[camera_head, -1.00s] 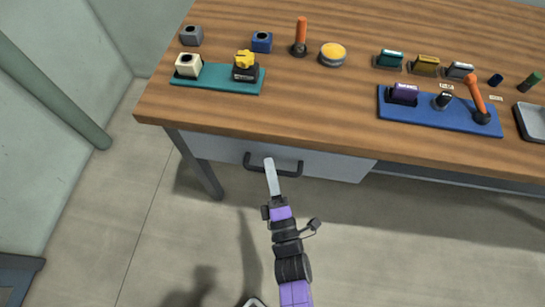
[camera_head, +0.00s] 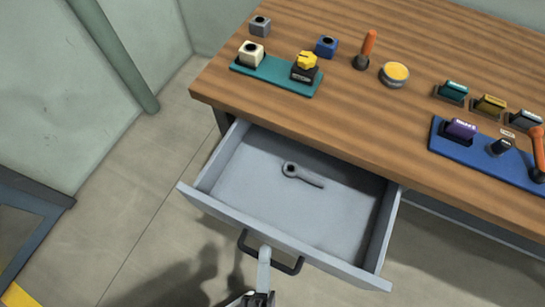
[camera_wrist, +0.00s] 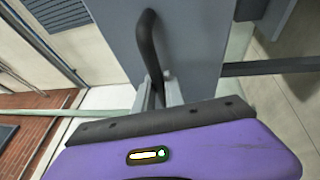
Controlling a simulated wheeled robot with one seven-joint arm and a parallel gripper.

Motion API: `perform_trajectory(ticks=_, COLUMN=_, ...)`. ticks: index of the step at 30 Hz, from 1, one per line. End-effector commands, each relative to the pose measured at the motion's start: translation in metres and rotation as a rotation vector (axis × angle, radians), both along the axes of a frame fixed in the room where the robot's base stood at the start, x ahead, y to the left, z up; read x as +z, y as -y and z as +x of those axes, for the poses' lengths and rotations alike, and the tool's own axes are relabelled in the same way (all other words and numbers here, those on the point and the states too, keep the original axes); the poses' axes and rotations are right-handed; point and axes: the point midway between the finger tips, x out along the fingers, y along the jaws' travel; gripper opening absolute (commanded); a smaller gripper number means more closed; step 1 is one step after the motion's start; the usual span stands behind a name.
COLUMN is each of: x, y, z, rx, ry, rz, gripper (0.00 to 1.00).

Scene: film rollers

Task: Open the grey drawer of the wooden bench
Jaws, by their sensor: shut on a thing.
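The grey drawer (camera_head: 262,240) of the wooden bench (camera_head: 300,105) stands well open in the head view, its inside showing. A grey wrench-like tool (camera_head: 302,175) lies on the drawer floor. My gripper (camera_head: 264,256) is shut on the dark bar handle (camera_head: 288,267) at the drawer's front. In the wrist view the handle (camera_wrist: 148,45) runs down between my fingers (camera_wrist: 160,92), against the grey drawer front (camera_wrist: 185,40).
On the bench top are a teal tray (camera_head: 277,77) with two blocks, a yellow-topped round piece (camera_head: 395,74), an orange-handled tool (camera_head: 366,48) and a blue tray (camera_head: 480,157). A dark-framed grey piece (camera_head: 30,210) stands at the left. Floor (camera_head: 140,200) is clear between it and the drawer.

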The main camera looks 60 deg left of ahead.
Motion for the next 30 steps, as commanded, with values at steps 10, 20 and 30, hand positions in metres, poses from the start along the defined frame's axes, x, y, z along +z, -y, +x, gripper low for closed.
perform_trajectory(ticks=10, x=-0.0013, y=0.0068, z=-0.01, rx=-0.001, ry=-0.001, rz=-0.003, gripper=0.0)
perform_trajectory(ticks=20, x=-0.0013, y=0.0065, z=-0.0097, rx=-0.001, ry=-0.002, rz=-0.002, gripper=0.23)
perform_trajectory(ticks=30, x=-0.002, y=0.0105, z=-0.0129, rx=0.0, ry=-0.001, rz=-0.002, gripper=0.23)
